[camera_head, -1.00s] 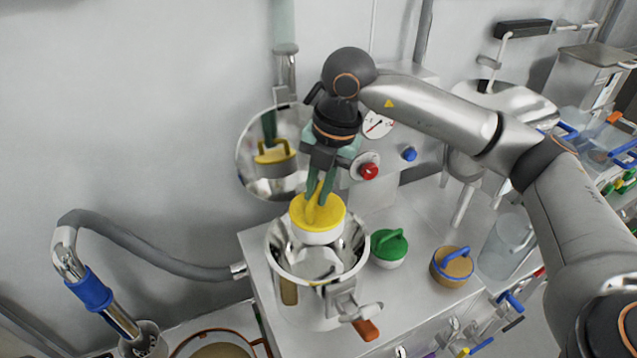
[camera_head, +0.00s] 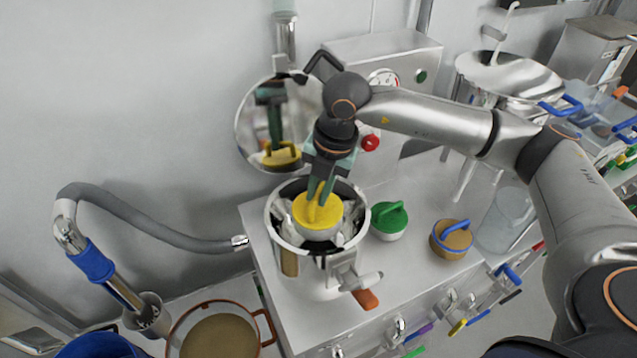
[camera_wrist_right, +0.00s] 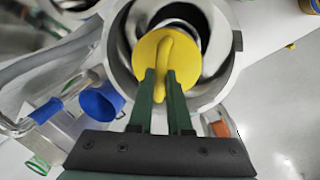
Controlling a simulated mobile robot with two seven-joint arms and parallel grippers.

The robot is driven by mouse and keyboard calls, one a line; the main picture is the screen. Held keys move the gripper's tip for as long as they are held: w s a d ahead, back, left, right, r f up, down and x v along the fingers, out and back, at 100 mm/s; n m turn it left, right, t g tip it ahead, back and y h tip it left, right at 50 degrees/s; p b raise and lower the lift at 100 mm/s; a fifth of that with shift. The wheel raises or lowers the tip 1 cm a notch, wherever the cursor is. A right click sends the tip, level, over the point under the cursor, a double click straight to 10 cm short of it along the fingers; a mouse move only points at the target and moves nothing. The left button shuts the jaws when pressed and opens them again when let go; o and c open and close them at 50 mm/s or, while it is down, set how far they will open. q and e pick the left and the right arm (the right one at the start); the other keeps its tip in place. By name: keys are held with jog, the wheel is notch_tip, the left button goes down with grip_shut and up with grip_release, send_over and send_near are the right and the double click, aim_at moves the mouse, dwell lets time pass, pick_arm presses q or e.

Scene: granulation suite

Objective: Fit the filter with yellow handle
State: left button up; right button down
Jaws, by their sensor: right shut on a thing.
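The filter with yellow handle (camera_head: 318,212) has a yellow top and a pale body. It sits inside the mouth of the round steel vessel (camera_head: 273,229), surrounded by the vessel's rim. My right gripper (camera_head: 320,190) points down from above and is shut on the yellow handle. In the right wrist view the two green fingers (camera_wrist_right: 160,80) close on the yellow handle (camera_wrist_right: 165,58), and the vessel's rim (camera_wrist_right: 228,62) rings the filter. The filter's underside is hidden, so I cannot tell whether it is seated. My left gripper is not in view.
A green-handled filter (camera_head: 389,222) and a blue-handled tan filter (camera_head: 451,239) stand right of the vessel. The round steel lid (camera_head: 246,130) stands open behind it. A grey hose (camera_head: 150,224) runs at the left. A clear container (camera_head: 505,225) stands further right.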

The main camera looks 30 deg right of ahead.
aim_at(319, 210)
jog(key=shift+f+b, duration=0.35)
jog(key=shift+f, duration=0.5)
jog(key=shift+f+b, duration=1.8)
jog(key=shift+f, duration=0.2)
jog(key=c, duration=0.8)
grip_release()
jog(key=r, duration=0.4)
jog(key=s+d+r, duration=0.1)
jog(key=r, duration=0.7)
jog(key=shift+s+d+r+b, duration=0.15)
jog(key=shift+s+d+b, duration=0.15)
jog(key=shift+s+b, duration=0.1)
